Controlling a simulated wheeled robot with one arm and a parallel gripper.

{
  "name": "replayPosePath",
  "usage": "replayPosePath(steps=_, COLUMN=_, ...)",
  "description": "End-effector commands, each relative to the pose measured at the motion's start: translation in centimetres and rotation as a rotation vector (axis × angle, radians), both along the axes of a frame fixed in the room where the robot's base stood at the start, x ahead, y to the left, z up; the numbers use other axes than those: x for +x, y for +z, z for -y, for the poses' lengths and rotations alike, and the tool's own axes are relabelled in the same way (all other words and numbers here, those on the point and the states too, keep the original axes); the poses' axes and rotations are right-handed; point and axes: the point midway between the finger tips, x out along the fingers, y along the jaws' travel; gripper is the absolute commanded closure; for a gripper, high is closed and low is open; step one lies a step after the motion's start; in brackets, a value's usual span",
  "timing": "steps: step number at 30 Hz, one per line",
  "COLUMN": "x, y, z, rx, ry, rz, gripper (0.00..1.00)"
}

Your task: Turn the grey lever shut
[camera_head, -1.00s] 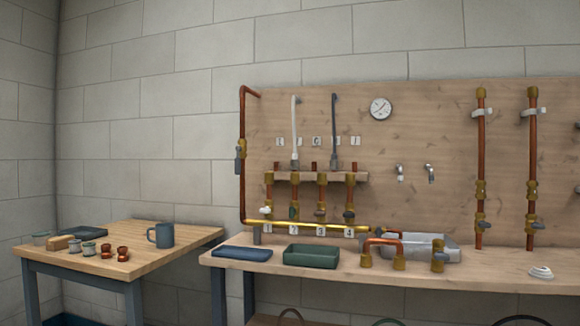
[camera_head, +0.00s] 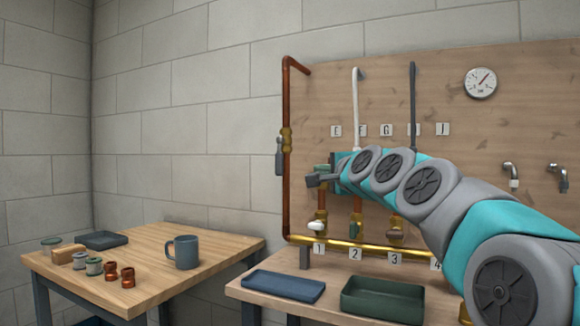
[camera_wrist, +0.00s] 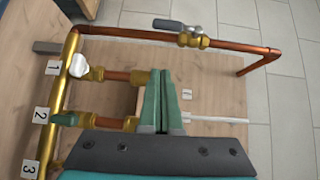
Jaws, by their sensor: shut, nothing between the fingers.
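The grey lever (camera_head: 279,157) hangs down beside the upright copper pipe at the left end of the board, roughly in line with it. Its brass valve (camera_head: 287,140) sits on that pipe. In the wrist view the lever (camera_wrist: 168,25) lies at the top, along the pipe, with the valve body (camera_wrist: 192,40) at its right end. My gripper (camera_head: 314,180) is just right of the pipe and a little below the lever, apart from it. In the wrist view its green fingers (camera_wrist: 162,72) are together, with nothing between them.
Behind my gripper is the numbered manifold, with a white-handled valve (camera_head: 317,226) and a green-handled one (camera_head: 353,230). A white riser (camera_head: 355,110) and a dark one (camera_head: 412,105) stand above. A blue tray (camera_head: 284,286) and green tray (camera_head: 383,300) are on the bench.

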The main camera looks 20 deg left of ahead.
Motion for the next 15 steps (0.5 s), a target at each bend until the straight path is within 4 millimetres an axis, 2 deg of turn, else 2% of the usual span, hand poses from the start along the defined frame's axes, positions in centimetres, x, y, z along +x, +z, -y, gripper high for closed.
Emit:
replayPosePath(steps=8, x=1.2, y=0.9, z=-1.0, rx=0.027, ry=-0.003, rz=0.006, gripper=1.0)
replayPosePath(steps=15, x=3.4, y=0.8, z=-2.8, rx=0.025, ry=-0.004, rz=0.005, gripper=1.0)
